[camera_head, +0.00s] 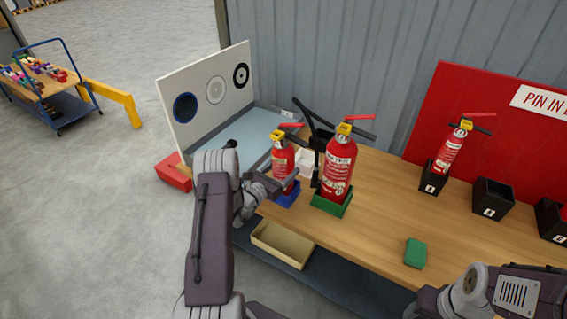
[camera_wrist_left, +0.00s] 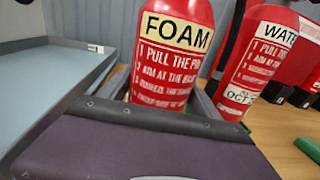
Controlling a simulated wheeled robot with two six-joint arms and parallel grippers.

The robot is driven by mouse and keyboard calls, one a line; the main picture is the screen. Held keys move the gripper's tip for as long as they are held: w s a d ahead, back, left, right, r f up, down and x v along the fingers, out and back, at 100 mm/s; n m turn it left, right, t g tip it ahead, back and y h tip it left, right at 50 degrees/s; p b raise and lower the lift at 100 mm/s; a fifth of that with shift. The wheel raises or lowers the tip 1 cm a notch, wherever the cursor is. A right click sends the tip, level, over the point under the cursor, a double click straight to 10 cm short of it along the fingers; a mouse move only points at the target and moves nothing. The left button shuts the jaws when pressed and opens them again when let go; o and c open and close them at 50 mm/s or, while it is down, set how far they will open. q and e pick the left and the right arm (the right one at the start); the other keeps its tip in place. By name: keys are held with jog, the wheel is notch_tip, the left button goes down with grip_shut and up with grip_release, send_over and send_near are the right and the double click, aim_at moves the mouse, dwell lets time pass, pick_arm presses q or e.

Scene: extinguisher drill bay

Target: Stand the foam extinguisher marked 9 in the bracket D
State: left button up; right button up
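The smaller red extinguisher (camera_head: 283,158) stands upright at a blue base (camera_head: 287,194). Its FOAM label (camera_wrist_left: 176,33) faces the left wrist camera; I see no legible 9. My left gripper (camera_head: 275,186) is low at this extinguisher, with a dark finger on each side of it in the left wrist view. Whether the fingers press on it cannot be told. Black brackets (camera_head: 492,198) stand along the right of the bench; their white marks are too small to read, so I cannot tell which is D. My right arm shows at bottom right, its gripper out of view.
A larger WATER extinguisher (camera_head: 338,168) stands close right in a green base (camera_head: 331,203). Another extinguisher (camera_head: 450,153) stands in the leftmost black bracket (camera_head: 432,180). A green block (camera_head: 415,253) lies near the front edge. The middle of the bench (camera_head: 385,205) is clear.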

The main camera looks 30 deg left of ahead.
aim_at(283, 154)
pick_arm(q)
jog(key=shift+r, duration=0.15)
grip_shut()
jog(key=shift+w+r+p, duration=0.15)
jog(key=shift+r+p, duration=2.15)
jog(key=shift+r, duration=0.95)
